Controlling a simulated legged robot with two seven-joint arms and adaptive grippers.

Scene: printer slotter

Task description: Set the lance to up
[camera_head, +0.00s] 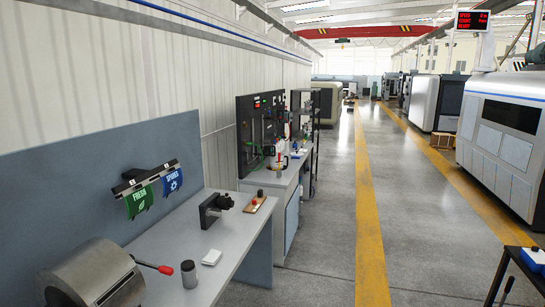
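I cannot tell for certain which part is the lance. A grey metal drum (88,272) sits at the front left of the near bench. A lever with a red tip (163,269) sticks out from its right side, nearly level and sloping slightly down to the right. Farther back, a black panel (243,135) with a red display, tubes and fittings stands behind a second bench. Its parts are too small to tell apart. Neither of my grippers shows in the head view.
The near bench (185,240) holds a dark canister (189,274), a white box (211,257), a black device (213,209) and a red-buttoned board (256,203). The floor (322,215) right of the benches is clear. A dark-legged table (520,262) stands lower right.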

